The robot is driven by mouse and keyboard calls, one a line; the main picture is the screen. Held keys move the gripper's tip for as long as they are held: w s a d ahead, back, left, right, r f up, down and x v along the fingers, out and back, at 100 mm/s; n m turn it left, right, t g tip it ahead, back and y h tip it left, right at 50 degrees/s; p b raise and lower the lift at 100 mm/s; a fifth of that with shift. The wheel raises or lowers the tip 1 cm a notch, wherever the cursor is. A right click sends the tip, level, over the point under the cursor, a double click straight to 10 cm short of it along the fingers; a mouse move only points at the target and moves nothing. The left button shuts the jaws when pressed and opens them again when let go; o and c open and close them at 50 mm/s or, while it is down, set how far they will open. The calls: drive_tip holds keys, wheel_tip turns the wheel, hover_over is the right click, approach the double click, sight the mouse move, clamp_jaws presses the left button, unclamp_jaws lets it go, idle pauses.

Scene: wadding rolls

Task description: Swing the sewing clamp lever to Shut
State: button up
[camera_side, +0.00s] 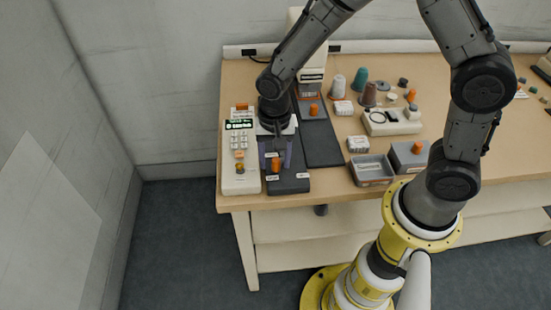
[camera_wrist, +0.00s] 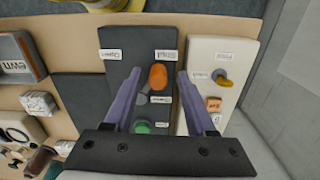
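The sewing clamp is a dark panel (camera_wrist: 125,42) with a lever ending in an orange knob (camera_wrist: 158,77); the knob also shows in the side view (camera_side: 275,163). In the wrist view the lever leans toward the right-hand upside-down label, which seems to read Shut (camera_wrist: 166,56). The other label, seemingly Open (camera_wrist: 110,54), is to the left. My gripper (camera_wrist: 158,72) is open, with its purple fingers on either side of the knob and a visible gap on both sides. In the side view my gripper (camera_side: 275,150) is over the panel.
A white control box (camera_side: 241,180) with buttons and a display stands close to the left. A dark slab (camera_side: 318,143) lies to the right, then a grey bin (camera_side: 373,182) and a grey box with an orange knob (camera_side: 408,160). Spools and small items stand behind.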

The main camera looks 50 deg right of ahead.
wheel_tip(320, 180, up, 14)
drive_tip(key=shift+f, duration=0.15)
idle(0.7)
drive_tip(key=shift+d, duration=0.1)
wheel_tip(320, 180, up, 6)
drive_tip(key=t, duration=0.2)
hover_over(275, 159)
drive_tip(key=s+d, duration=0.2)
drive_tip(key=d, duration=0.1)
drive_tip(key=s+d+r+t, duration=0.1)
drive_tip(key=s+d+r, duration=0.2)
drive_tip(key=s+r, duration=0.1)
drive_tip(key=s+d+f+n+t, duration=0.2)
drive_tip(key=s+n, duration=0.7)
drive_tip(key=s, duration=0.2)
drive_tip(key=shift+s+d+f+n+t, duration=0.2)
drive_tip(key=shift+s+n+t, duration=0.1)
drive_tip(key=shift+n, duration=0.1)
